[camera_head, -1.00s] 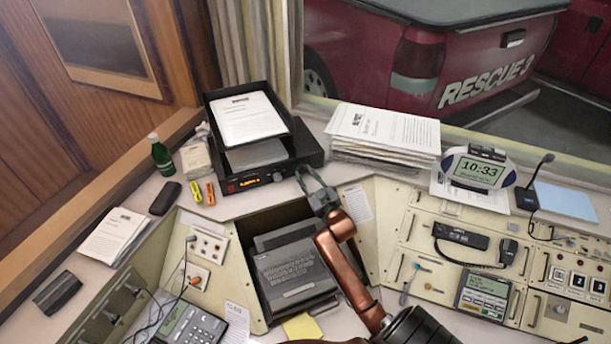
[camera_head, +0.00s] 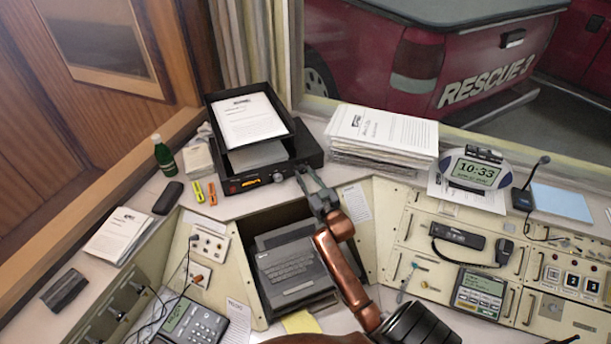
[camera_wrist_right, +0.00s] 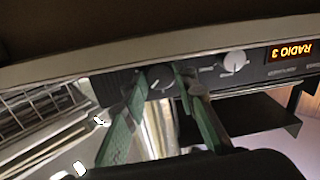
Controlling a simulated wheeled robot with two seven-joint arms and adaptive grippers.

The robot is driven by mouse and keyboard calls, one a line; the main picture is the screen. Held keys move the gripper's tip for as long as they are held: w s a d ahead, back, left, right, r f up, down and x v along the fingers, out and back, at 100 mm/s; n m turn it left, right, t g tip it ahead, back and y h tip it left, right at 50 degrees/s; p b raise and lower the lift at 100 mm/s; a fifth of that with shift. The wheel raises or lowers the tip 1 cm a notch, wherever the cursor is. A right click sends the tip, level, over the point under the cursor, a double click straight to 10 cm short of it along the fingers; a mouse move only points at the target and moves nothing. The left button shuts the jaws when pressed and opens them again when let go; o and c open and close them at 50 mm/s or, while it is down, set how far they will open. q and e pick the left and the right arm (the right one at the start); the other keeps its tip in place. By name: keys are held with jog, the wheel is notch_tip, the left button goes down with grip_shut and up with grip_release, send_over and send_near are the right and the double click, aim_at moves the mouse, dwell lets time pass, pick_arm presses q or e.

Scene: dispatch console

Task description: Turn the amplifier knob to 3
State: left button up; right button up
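The amplifier (camera_head: 244,184) is a black box under the paper tray, with an orange display and knobs on its front. In the right wrist view its display (camera_wrist_right: 291,51) appears upside down and reads RADIO 3. A dark round knob (camera_wrist_right: 160,77) with a light pointer mark sits between my right gripper's (camera_wrist_right: 162,78) green fingertips. A silver knob (camera_wrist_right: 234,62) is nearer the display. My right gripper (camera_head: 305,174) is at the front right end of the amplifier in the head view. Its fingers are apart, one on each side of the dark knob; contact is unclear. My left gripper is out of view.
A black paper tray (camera_head: 286,118) sits on top of the amplifier. A paper stack (camera_head: 375,158) stands to its right. Highlighters (camera_head: 198,192) and a green bottle (camera_head: 163,156) are to the left.

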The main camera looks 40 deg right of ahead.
jog(key=o, duration=0.4)
jog(key=v, duration=1.2)
jog(key=shift+a, duration=0.1)
